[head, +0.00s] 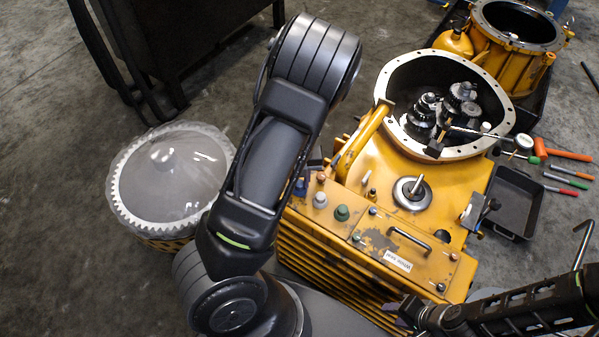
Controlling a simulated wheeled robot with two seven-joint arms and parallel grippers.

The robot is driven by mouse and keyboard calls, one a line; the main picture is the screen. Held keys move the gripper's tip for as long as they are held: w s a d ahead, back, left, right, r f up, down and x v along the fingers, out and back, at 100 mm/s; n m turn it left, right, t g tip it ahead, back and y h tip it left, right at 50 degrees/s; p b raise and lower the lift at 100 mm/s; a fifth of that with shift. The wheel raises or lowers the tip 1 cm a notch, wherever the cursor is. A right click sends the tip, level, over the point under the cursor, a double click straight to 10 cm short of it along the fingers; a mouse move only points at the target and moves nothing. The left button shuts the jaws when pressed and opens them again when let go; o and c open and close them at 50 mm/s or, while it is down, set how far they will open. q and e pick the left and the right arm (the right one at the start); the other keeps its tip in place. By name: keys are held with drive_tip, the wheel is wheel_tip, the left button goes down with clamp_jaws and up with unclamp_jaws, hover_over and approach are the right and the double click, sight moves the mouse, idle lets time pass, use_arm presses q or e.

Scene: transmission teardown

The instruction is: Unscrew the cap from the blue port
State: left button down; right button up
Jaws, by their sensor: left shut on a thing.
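The blue port's cap (300,187) shows as a small blue shape at the left edge of the yellow gearbox top, right beside my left arm. My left gripper (312,163) is mostly hidden behind that arm; only a dark part shows just above the blue cap. It is shut at the cap, but its fingertips are not clearly seen. My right gripper (408,311) is low at the right, by the gearbox's front edge, apart from the ports. It is dark and small, and its opening cannot be made out.
Orange (321,177), white (320,200) and green (342,213) caps stand close to the blue one. A handled cover plate (405,262) lies in front. The round open housing (388,85) rises behind. A black tray (516,200) and tools are at the right. A plastic-covered gear (165,180) stands left.

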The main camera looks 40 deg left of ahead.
use_arm(q)
drive_tip(key=shift+d, duration=0.1)
drive_tip(key=n+p, duration=0.1)
drive_tip(key=p, duration=0.1)
drive_tip(key=n+p, duration=0.2)
drive_tip(key=p, duration=0.1)
drive_tip(key=shift+s+r, duration=0.1)
drive_tip(key=shift+r, duration=0.25)
drive_tip(key=c, duration=1.6)
unclamp_jaws()
drive_tip(key=shift+f, duration=0.4)
drive_tip(key=o, duration=1)
drive_tip(key=shift+c, duration=0.2)
drive_tip(key=shift+r, duration=0.15)
wheel_tip(320, 180, up, 5)
drive_tip(key=p, duration=0.5)
